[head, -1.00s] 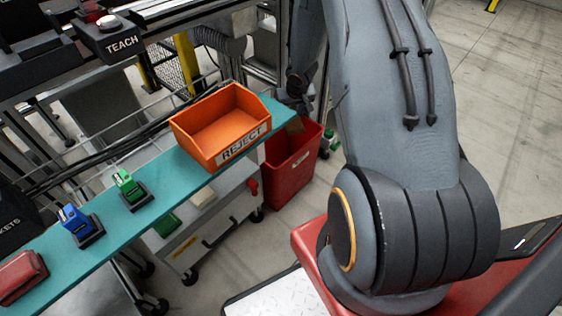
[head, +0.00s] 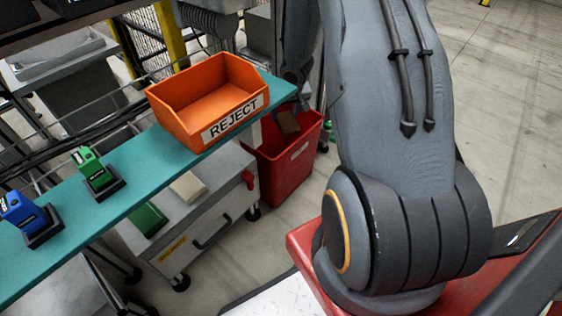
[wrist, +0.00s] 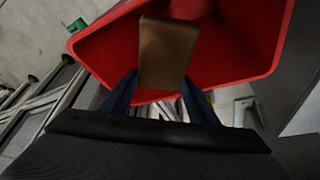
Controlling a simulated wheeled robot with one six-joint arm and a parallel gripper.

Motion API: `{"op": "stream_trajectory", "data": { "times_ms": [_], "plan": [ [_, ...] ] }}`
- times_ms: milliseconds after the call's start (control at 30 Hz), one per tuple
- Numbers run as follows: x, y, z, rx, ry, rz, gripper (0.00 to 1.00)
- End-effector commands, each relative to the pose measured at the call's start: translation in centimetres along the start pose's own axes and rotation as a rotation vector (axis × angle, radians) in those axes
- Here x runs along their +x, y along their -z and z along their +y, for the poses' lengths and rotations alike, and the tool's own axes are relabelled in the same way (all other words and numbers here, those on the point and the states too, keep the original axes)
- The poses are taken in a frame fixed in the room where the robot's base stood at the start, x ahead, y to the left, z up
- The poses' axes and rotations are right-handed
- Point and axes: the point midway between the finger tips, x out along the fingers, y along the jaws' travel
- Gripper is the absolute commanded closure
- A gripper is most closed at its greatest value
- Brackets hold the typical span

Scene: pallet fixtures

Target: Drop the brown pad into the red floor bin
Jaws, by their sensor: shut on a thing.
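The brown pad (wrist: 167,52) is held between the two fingers of my gripper (wrist: 158,92) in the wrist view. It overlaps the opening of the red floor bin (wrist: 112,45), with the bin's red inside around it. In the head view the brown pad (head: 288,122) shows at the mouth of the red floor bin (head: 287,172), which stands on the floor beyond the bench end. My arm hides part of that area, and the fingers are not clear there. The pad's exact height relative to the bin rim cannot be told.
An orange REJECT bin (head: 180,118) sits on the teal bench (head: 150,160), close to the red bin. A green device (head: 92,170) and a blue device (head: 25,218) stand on the bench. A grey cart (head: 215,212) is below. Open floor lies at the right.

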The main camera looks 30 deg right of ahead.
Motion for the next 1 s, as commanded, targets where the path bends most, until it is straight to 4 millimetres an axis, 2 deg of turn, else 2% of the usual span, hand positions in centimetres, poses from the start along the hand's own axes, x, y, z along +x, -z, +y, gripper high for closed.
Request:
{"op": "stream_trajectory", "data": {
  "times_ms": [367, 400, 500, 533, 833, 1000],
  "plan": [
    [0.15, -0.05, 0.04, 0.000, 0.000, 0.001, 0.68],
    [0.15, -0.05, 0.04, 0.000, 0.000, 0.001, 0.43],
    [0.15, -0.05, 0.03, 0.000, 0.000, 0.001, 0.26],
    [0.15, -0.05, 0.03, 0.000, 0.000, 0.001, 0.24],
    [0.09, -0.06, 0.03, 0.000, 0.000, 0.000, 0.24],
    [-0.69, -0.02, 0.03, 0.000, 0.000, 0.001, 0.24]
  ]
}}
